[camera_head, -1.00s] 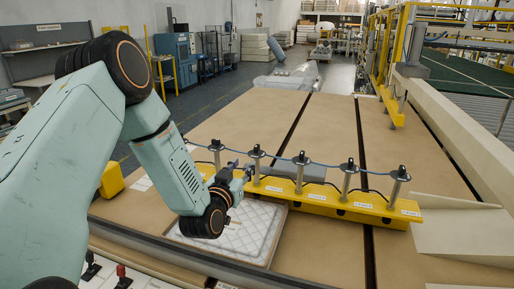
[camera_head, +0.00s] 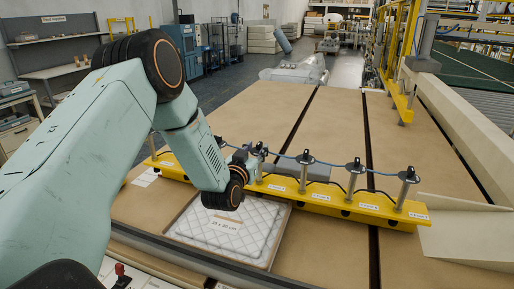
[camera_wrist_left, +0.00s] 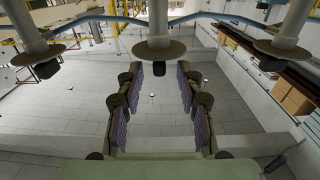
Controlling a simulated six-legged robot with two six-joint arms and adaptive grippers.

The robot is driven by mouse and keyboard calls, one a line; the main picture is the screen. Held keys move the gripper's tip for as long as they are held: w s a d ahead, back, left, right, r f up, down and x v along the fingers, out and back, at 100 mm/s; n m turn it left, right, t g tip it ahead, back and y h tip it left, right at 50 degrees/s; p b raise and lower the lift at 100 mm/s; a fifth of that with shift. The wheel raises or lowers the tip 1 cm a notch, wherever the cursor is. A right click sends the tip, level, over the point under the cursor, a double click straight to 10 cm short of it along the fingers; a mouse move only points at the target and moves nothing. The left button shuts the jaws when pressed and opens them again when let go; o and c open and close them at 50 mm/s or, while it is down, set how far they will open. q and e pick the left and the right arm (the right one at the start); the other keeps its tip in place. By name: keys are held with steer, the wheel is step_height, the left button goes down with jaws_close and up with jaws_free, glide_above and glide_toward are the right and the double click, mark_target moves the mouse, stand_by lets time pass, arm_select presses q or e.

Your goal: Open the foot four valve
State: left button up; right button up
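A yellow bar (camera_head: 340,203) lies across the table, with several upright metal posts along it. Each has a disc and dark top and they are joined by a blue hose. The small white labels are too small to read surely, so I cannot tell which is foot four. My left gripper (camera_head: 250,157) is close by the post (camera_head: 260,165) near the bar's middle, partly hidden by my wrist. In the left wrist view its two padded fingers (camera_wrist_left: 158,100) are apart with nothing between them, and a post (camera_wrist_left: 158,28) stands centrally beyond them. My right gripper is out of view.
A white quilted pad (camera_head: 230,232) lies on the brown table (camera_head: 320,255) in front of the bar. A grey block (camera_head: 305,172) lies behind the bar. A red-knobbed lever (camera_head: 120,270) is at the lower left. The table behind the bar is mostly clear.

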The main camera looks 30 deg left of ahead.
arm_select(q)
steer(key=shift+w+a+f, duration=0.15)
steer(key=shift+w+a, duration=0.1)
steer(key=shift+w, duration=0.4)
steer(key=shift+s+d+r, duration=0.3)
steer(key=shift+s+r, duration=0.1)
steer(key=shift+w+a+f, duration=0.25)
steer(key=shift+w+f, duration=0.1)
steer(key=shift+w, duration=0.1)
steer(key=c, duration=0.5)
steer(key=shift+s+d+r, duration=0.1)
steer(key=shift+r, duration=0.05)
jaws_close()
